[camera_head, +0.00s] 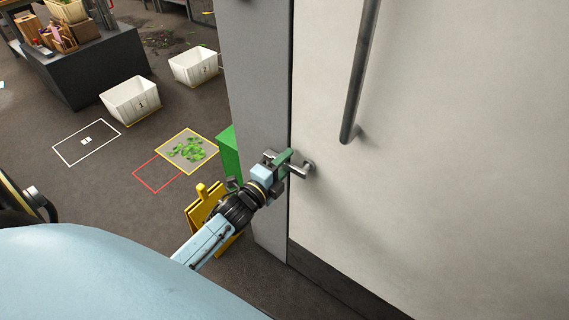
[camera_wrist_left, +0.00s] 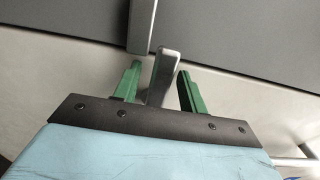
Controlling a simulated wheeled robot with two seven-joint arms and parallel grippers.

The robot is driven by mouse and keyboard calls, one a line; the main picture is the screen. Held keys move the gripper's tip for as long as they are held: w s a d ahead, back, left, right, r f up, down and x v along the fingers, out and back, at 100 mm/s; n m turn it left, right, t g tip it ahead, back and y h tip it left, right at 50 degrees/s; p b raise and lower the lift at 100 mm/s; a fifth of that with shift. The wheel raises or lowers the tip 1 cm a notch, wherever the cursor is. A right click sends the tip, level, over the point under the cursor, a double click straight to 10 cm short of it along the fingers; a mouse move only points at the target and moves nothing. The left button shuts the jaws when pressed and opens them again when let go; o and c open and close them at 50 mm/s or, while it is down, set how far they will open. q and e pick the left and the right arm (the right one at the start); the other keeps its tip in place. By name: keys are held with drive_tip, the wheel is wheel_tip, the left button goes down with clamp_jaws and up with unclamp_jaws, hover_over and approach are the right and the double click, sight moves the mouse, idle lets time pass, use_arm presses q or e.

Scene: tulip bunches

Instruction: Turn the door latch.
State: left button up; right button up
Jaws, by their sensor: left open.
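The door latch (camera_head: 308,167) is a small grey metal lever on the pale door (camera_head: 450,150), close to the door's left edge and below a long bar handle. My left gripper (camera_head: 284,163), with green fingers, is at the latch in the head view. In the left wrist view the gripper (camera_wrist_left: 159,72) is open, and the grey latch lever (camera_wrist_left: 163,74) stands between its two fingers. A gap shows between the lever and each finger. My right gripper is not in view.
The long dark bar handle (camera_head: 361,75) stands out from the door above the latch. A grey door post (camera_head: 255,75) is to its left. A yellow stand (camera_head: 197,207) and a green box (camera_head: 229,152) are beside the post. White bins (camera_head: 131,101) stand farther left on open floor.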

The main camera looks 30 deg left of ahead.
use_arm(q)
clamp_jaws()
